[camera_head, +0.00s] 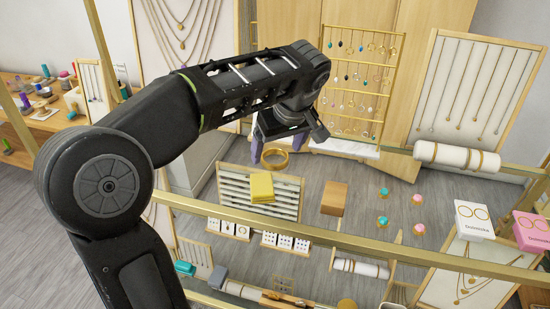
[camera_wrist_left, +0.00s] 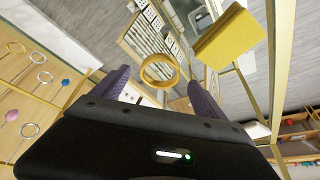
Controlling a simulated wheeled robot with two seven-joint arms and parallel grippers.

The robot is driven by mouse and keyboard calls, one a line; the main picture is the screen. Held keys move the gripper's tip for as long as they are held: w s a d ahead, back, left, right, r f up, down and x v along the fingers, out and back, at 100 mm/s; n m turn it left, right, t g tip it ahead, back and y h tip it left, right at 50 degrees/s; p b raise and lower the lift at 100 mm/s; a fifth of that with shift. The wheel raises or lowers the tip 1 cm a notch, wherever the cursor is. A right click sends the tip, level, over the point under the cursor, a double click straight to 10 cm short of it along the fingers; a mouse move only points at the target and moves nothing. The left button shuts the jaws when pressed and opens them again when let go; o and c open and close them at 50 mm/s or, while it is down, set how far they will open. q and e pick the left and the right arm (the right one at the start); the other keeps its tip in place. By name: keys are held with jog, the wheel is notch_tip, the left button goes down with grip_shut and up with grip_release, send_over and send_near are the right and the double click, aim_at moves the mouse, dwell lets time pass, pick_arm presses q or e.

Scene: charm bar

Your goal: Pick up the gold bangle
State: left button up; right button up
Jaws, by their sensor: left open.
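The gold bangle (camera_head: 275,159) is a plain round ring that shows just below my left gripper (camera_head: 279,150) in the head view. In the left wrist view the bangle (camera_wrist_left: 159,84) appears between the two purple fingertips of the left gripper (camera_wrist_left: 157,88), slightly beyond them. The jaws are open, with a gap on both sides of the bangle in that view. I cannot tell what supports the bangle. My right gripper is in neither view.
A gold earring rack (camera_head: 362,80) stands close behind the left gripper. A gold rail (camera_head: 350,242) crosses in front. Necklace boards and a white bangle roll (camera_head: 457,156) stand at right.

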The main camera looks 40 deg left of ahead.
pick_arm(q)
jog(key=shift+x, duration=1.05)
jog(key=shift+c, duration=0.4)
jog(key=c, duration=1.3)
